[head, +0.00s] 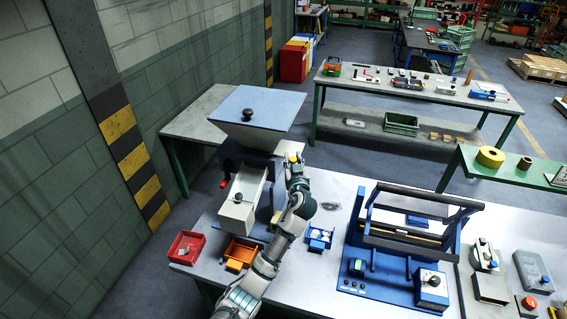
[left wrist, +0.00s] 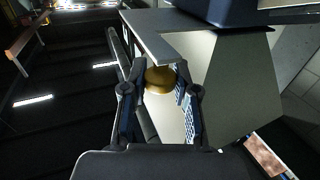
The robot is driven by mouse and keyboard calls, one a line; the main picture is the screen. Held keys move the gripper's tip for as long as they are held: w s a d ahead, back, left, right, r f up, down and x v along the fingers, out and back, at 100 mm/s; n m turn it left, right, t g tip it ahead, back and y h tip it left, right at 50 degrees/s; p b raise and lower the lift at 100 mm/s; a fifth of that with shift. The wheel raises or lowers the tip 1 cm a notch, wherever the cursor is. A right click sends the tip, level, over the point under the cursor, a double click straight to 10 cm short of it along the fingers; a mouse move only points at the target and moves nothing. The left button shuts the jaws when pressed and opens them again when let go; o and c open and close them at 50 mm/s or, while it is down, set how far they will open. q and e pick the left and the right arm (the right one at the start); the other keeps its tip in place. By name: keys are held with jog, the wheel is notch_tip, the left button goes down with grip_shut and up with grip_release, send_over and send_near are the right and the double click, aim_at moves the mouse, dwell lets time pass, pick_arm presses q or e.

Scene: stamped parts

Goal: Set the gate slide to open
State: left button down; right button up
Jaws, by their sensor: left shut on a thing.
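The hopper (head: 262,133) is a grey tapered box with a blue lid and black knob, at the left of the bench. A pale chute (head: 243,196) slopes down below it. A yellow knob (head: 292,158), seemingly the gate slide's handle, shows at the hopper's right side. My left gripper (head: 296,168) is at this knob. In the left wrist view the round knob (left wrist: 159,80) sits between the two fingers of my left gripper (left wrist: 162,76), which is shut on it. My right gripper is out of view.
A red bin (head: 186,247) and an orange bin (head: 240,252) stand below the chute. A small blue tray (head: 319,238) and a blue-framed machine (head: 415,235) stand right of my left arm. Control boxes (head: 488,285) are at the far right.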

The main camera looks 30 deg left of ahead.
pick_arm(q)
jog(key=shift+w+d+f, duration=0.2)
jog(key=shift+d+f, duration=0.05)
jog(key=shift+d, duration=0.4)
jog(key=shift+d+r, duration=0.1)
jog(key=shift+d, duration=0.2)
jog(key=c, duration=0.9)
grip_release()
jog(key=shift+w, duration=0.2)
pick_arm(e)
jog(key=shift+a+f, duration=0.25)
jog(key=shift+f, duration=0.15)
pick_arm(q)
jog(key=v, duration=1.2)
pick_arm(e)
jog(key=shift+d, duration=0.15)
